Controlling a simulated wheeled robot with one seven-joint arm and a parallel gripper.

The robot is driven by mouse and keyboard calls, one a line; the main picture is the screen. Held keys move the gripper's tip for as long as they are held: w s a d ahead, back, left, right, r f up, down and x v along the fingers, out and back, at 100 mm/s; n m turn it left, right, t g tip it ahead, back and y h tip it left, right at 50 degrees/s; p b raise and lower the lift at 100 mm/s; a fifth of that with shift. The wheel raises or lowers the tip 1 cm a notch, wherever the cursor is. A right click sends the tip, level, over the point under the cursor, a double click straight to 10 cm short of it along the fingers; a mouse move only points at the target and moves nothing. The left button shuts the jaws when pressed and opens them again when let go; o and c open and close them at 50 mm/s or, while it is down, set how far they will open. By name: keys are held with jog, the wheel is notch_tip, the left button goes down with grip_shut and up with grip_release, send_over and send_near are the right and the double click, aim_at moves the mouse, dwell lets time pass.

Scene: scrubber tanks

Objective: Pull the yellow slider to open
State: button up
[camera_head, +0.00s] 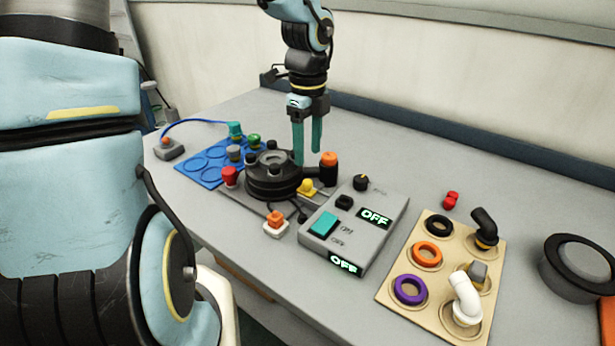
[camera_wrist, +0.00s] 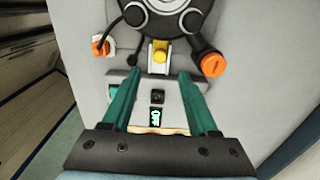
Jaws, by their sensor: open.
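The yellow slider (camera_head: 307,187) sits at the front right edge of the black round device (camera_head: 273,178), beside the grey control box. In the wrist view the yellow slider (camera_wrist: 159,51) is near the top centre, just below the round device, between and beyond my fingertips. My gripper (camera_head: 307,163) is open and empty, pointing down behind the slider in the head view. In the wrist view its two green fingers (camera_wrist: 159,77) are spread apart, and neither visibly touches the slider.
The grey box (camera_head: 345,230) has a teal switch and "OFF" displays. An orange-capped black cylinder (camera_head: 328,168) stands close to my fingers. A blue tray (camera_head: 213,165) lies left, a beige board (camera_head: 440,270) with rings right. A small orange button (camera_head: 275,219) is in front.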

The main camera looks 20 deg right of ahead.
aim_at(308, 182)
notch_tip(308, 182, down, 8)
jog(key=shift+r, duration=0.15)
dwell(0.3)
grip_shut()
jog(key=shift+s, duration=0.1)
dwell(1.2)
